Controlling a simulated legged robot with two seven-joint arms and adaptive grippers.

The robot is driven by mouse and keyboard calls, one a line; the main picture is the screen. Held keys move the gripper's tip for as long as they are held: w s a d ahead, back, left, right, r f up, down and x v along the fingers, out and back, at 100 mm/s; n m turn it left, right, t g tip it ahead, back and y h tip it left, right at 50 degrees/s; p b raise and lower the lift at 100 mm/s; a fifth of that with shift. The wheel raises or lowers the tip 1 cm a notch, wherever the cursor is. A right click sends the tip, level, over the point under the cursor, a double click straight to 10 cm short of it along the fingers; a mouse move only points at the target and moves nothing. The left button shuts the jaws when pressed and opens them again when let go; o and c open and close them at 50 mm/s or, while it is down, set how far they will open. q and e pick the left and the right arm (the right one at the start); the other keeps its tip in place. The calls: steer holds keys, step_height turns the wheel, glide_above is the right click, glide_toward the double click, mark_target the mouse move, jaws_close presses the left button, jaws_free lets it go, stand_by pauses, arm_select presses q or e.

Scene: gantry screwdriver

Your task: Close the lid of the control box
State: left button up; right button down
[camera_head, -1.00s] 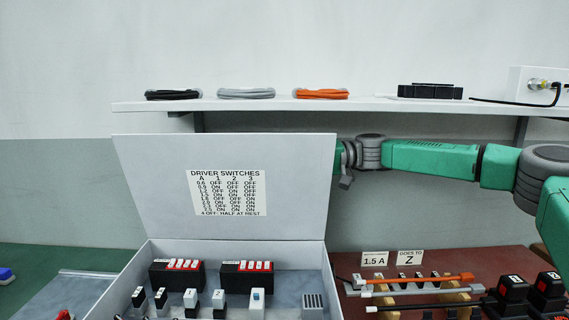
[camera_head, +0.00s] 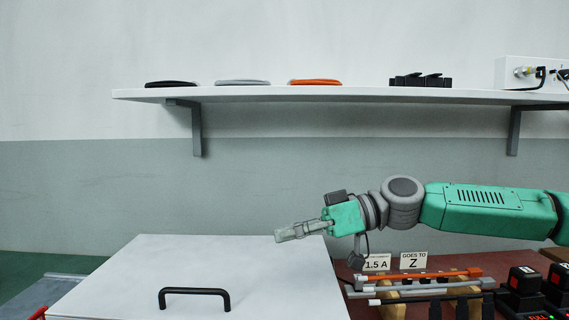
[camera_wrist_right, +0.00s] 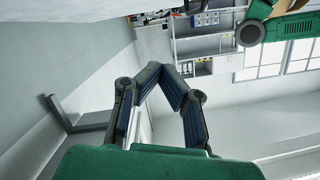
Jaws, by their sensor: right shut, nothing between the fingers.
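The control box shows as a closed white lid (camera_head: 120,275) with a black handle (camera_head: 195,292) on its top, at the lower left of the head view. The lid lies flat over the box and hides the inside. My right gripper (camera_head: 280,237) is shut and empty. It is just above the lid's far right corner; I cannot tell if it touches the lid. In the right wrist view its fingers (camera_wrist_right: 160,70) meet with nothing between them. My left gripper is not in view.
A shelf (camera_head: 330,94) on the wall carries coiled cables (camera_head: 315,82) and a black block (camera_head: 420,80). Right of the box, a rack of rods (camera_head: 420,285), sign cards (camera_head: 414,261) and black-red devices (camera_head: 524,282) stand on a brown surface.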

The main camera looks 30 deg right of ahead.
mark_target(280, 291)
steer(key=f+b, duration=0.1)
steer(key=f, duration=0.1)
steer(key=s+a+f+n+b, duration=0.1)
steer(key=f, duration=0.1)
steer(key=a+f+n+b, duration=0.1)
steer(key=f, duration=0.1)
steer(key=shift+s+f+t+h+b, duration=0.25)
steer(key=shift+s+t+h+b, duration=0.05)
steer(key=shift+s, duration=0.05)
steer(key=shift+d+f+b, duration=0.2)
steer(key=shift+f+b, duration=0.2)
steer(key=shift+f, duration=0.35)
steer(key=shift+s+f, duration=0.15)
